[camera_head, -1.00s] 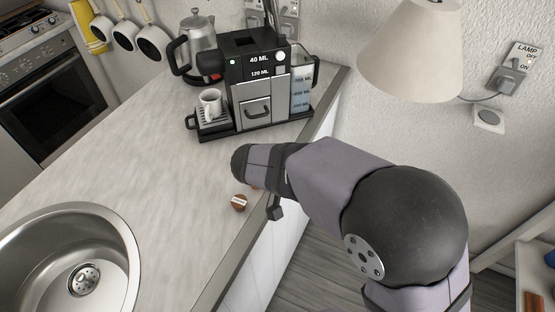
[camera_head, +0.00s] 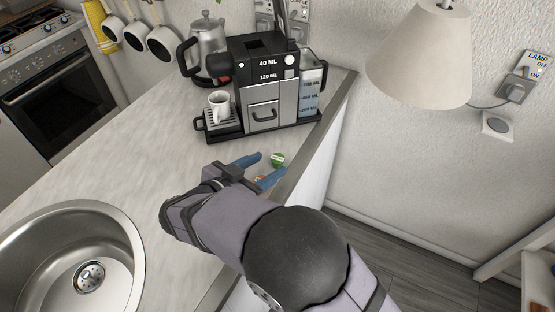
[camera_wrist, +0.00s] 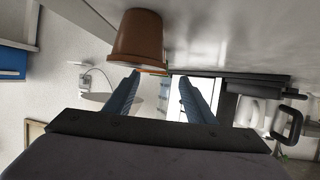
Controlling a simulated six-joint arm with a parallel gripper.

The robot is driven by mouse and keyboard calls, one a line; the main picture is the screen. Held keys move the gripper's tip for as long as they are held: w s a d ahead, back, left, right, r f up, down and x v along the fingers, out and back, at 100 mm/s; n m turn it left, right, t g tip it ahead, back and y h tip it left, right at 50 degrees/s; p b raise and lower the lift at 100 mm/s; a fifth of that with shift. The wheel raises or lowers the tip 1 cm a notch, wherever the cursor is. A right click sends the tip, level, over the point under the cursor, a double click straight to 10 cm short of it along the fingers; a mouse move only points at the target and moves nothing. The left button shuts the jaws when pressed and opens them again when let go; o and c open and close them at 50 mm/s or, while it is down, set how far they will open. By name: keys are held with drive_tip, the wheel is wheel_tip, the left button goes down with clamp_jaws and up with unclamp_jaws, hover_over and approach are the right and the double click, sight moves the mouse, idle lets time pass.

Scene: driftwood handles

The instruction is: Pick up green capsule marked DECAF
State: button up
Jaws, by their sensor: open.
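The green capsule (camera_head: 278,159) sits on the counter near its right edge, in front of the coffee machine. Its white marking is too small to read. My gripper (camera_head: 262,169) is open, low over the counter, its blue fingers pointing toward the green capsule, which is just beyond the fingertips. Nothing is seen held between them. In the wrist view the gripper (camera_wrist: 160,82) shows two spread fingers.
A brown capsule (camera_wrist: 138,40) is close beside one finger in the upside-down wrist view. The coffee machine (camera_head: 268,85), with a white cup (camera_head: 219,104), stands behind. The sink (camera_head: 70,215) is at left. The counter's right edge (camera_head: 312,150) is close.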

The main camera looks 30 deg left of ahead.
sight(275, 161)
drive_tip(key=shift+w+d+p, duration=0.15)
drive_tip(key=shift+w+p, duration=0.4)
drive_tip(key=shift+p, duration=0.05)
drive_tip(key=p+x, duration=0.2)
drive_tip(key=x, duration=0.1)
drive_tip(key=shift+w+f, duration=0.35)
drive_tip(key=shift+w, duration=0.15)
drive_tip(key=c, duration=1.1)
